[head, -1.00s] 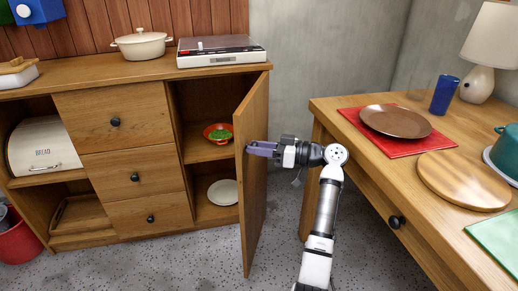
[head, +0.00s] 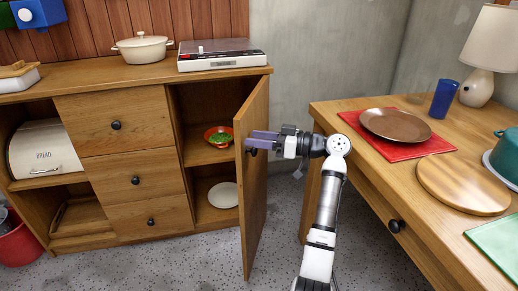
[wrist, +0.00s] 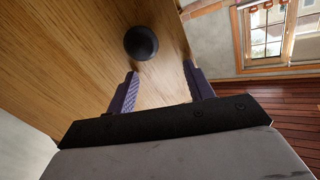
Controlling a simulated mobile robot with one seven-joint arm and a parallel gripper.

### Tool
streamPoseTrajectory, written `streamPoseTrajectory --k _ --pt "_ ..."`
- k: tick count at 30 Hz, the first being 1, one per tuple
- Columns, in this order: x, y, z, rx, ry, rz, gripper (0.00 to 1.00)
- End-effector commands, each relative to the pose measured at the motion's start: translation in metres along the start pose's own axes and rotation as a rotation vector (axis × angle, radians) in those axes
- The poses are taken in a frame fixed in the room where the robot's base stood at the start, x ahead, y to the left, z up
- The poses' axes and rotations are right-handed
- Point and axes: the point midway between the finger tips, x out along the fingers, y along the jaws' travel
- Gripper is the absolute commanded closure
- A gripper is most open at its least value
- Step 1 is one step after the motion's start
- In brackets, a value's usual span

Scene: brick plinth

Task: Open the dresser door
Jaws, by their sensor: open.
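The dresser (head: 165,72) stands at the left with its right-hand door (head: 256,185) swung wide open, seen nearly edge-on. In the head view my gripper (head: 258,142) is at the upper part of the door's outer face, by the dark knob (head: 252,152), which is partly hidden by the fingers. In the wrist view the round black knob (wrist: 141,43) sits on the wooden door face, beyond and above the two purple fingertips. The fingers are apart with nothing between them.
The open compartment holds a red bowl with greens (head: 218,136) and a white plate (head: 223,195). A wooden table (head: 390,185) with a brown plate (head: 395,124) stands at the right, close to my arm. Speckled floor lies between them.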

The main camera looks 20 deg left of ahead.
Motion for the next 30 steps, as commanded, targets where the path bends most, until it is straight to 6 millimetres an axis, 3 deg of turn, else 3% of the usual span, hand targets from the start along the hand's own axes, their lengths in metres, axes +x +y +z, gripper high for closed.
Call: streamPoseTrajectory --k 3,15,21,30 --pt "0.000 -0.008 -0.033 -0.005 0.000 0.000 0.48" --pt "0.000 -0.028 -0.124 -0.002 0.000 -0.001 0.48" --pt "0.001 -0.034 -0.148 -0.001 0.000 -0.001 0.48" --pt "0.000 -0.035 -0.154 0.002 0.000 -0.001 0.48"
